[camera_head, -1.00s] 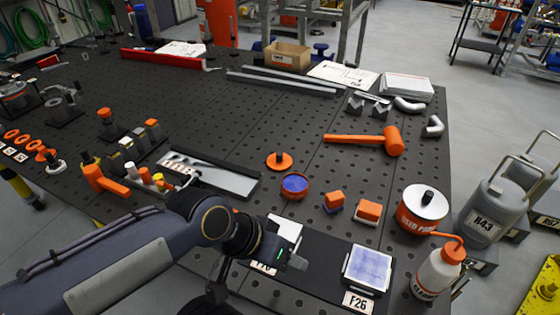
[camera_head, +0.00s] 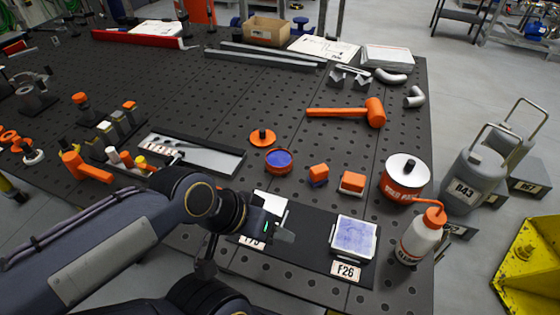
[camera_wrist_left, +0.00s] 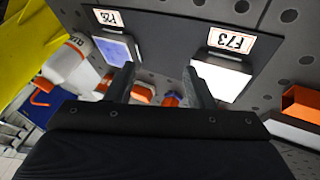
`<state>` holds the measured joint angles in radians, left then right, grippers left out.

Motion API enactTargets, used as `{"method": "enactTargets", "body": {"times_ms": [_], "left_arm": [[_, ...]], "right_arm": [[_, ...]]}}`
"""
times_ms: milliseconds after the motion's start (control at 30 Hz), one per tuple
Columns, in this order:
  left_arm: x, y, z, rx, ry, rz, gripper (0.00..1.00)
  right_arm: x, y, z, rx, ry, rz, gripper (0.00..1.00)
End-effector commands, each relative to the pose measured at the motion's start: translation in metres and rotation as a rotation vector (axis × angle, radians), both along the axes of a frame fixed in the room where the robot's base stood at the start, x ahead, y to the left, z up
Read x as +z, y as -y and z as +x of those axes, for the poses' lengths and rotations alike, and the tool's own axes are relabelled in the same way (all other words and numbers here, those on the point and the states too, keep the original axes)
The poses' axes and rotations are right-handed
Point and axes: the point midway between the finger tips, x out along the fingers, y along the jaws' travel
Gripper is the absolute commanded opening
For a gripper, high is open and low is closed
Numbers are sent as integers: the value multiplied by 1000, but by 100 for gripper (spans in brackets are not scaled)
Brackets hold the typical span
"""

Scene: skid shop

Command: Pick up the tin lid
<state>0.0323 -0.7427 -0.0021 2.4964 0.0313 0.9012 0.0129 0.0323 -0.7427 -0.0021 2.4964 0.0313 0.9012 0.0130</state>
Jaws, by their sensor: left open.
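The tin lid, a flat orange disc with a black knob (camera_head: 262,138), lies on the dark perforated table. The open orange tin with blue contents (camera_head: 279,161) stands just in front of it, apart from it. My left gripper (camera_head: 284,228) is nearer the camera than both, above the dark strip with the plates. In the left wrist view its two fingers (camera_wrist_left: 160,85) are spread with nothing held between them. I cannot make out the lid in that view. My right gripper is not in view.
Two orange blocks (camera_head: 352,182) sit right of the tin. A paint can (camera_head: 405,178) and a squeeze bottle (camera_head: 422,236) stand at the right edge. A mallet (camera_head: 350,112) lies behind. A metal tray (camera_head: 205,159) lies left of the lid. Bare table lies behind the lid.

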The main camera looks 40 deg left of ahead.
Motion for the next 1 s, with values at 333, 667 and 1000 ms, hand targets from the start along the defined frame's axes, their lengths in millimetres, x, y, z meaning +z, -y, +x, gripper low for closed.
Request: {"method": "enactTargets", "body": {"times_ms": [333,667,1000], "left_arm": [[48,-59,79,-372,-2,284,45],[47,-174,228,-1130,-77,614,45],[3,-235,288,-1556,-111,658,45]], "right_arm": [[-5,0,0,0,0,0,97],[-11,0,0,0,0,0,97],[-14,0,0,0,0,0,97]]}}
